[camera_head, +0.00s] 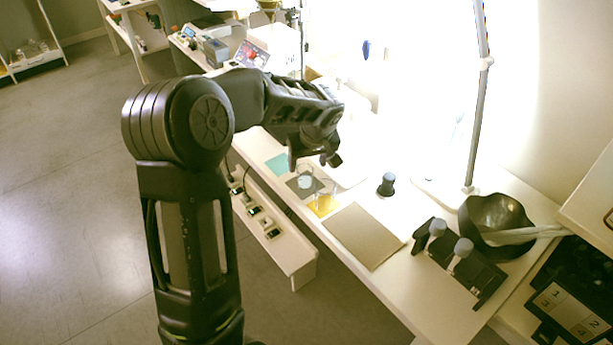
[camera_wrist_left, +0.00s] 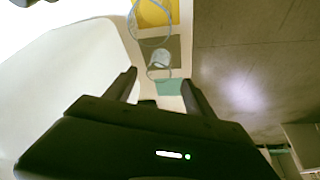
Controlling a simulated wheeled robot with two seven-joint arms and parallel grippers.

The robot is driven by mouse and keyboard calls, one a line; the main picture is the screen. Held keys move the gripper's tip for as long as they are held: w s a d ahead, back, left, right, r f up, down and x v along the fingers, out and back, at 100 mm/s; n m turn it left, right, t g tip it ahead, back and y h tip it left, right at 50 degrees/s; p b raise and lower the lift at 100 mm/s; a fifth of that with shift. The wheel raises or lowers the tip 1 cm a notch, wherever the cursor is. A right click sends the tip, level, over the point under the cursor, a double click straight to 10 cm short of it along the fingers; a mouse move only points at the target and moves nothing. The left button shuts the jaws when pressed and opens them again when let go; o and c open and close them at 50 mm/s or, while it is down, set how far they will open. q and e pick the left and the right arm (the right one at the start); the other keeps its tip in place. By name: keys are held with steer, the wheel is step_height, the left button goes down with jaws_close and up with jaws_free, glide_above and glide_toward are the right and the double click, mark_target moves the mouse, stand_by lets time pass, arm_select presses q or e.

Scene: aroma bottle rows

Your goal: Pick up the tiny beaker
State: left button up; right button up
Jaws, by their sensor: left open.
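A small clear glass beaker (camera_head: 305,181) stands on a dark grey mat (camera_head: 293,186) on the white bench; it also shows in the left wrist view (camera_wrist_left: 159,58). A larger clear glass beaker (camera_head: 322,203) stands on a yellow mat (camera_head: 329,210) beside it, and it shows at the top of the left wrist view (camera_wrist_left: 152,38). My left gripper (camera_head: 314,161) is open and empty, above the bench near the small beaker. In the left wrist view the beaker shows just beyond the gap between the fingertips (camera_wrist_left: 159,84), apart from them.
A teal mat (camera_head: 278,163) lies bare beside the grey mat. A tan board (camera_head: 362,235) lies to the right. A lamp pole (camera_head: 479,110) rises behind.

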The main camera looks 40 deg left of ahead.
mark_target(305, 177)
arm_select(q)
steer(key=shift+x, duration=1.3)
steer(key=shift+p+x, duration=0.65)
steer(key=shift+x, duration=2)
jaws_close()
